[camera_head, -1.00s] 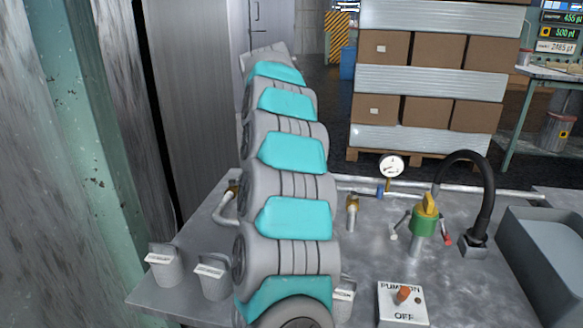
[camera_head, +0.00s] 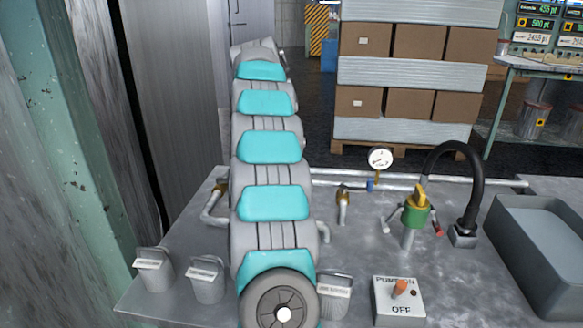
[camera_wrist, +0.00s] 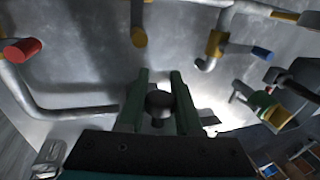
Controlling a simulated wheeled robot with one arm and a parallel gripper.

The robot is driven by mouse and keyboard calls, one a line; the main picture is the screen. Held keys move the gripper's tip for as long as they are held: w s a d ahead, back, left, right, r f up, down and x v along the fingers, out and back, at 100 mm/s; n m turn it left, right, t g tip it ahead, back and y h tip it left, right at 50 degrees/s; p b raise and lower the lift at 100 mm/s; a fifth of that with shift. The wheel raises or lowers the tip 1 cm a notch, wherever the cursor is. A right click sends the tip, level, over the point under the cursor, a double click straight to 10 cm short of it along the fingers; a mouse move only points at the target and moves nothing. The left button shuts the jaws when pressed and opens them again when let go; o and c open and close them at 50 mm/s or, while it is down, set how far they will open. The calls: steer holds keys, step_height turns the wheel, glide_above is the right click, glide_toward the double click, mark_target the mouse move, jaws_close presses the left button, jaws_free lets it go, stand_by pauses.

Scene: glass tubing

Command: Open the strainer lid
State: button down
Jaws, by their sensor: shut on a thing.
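In the wrist view my gripper (camera_wrist: 160,95) has its two dark green fingers on either side of a round grey knob (camera_wrist: 160,104) and is shut on it. The knob looks like the handle of the strainer lid, but the lid and strainer body under it are hidden by the gripper. In the head view my own arm covers the middle of the bench, so neither my gripper nor the knob shows there.
The metal bench (camera_head: 370,250) carries pipes, a pressure gauge (camera_head: 381,160), a green fitting with a yellow top (camera_head: 416,209), a black hose (camera_head: 478,180), a grey tray (camera_head: 535,262), a pump switch box (camera_head: 399,299) reading OFF, and small labelled buckets (camera_head: 206,283).

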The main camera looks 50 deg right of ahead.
steer(key=c, duration=0.6)
jaws_free()
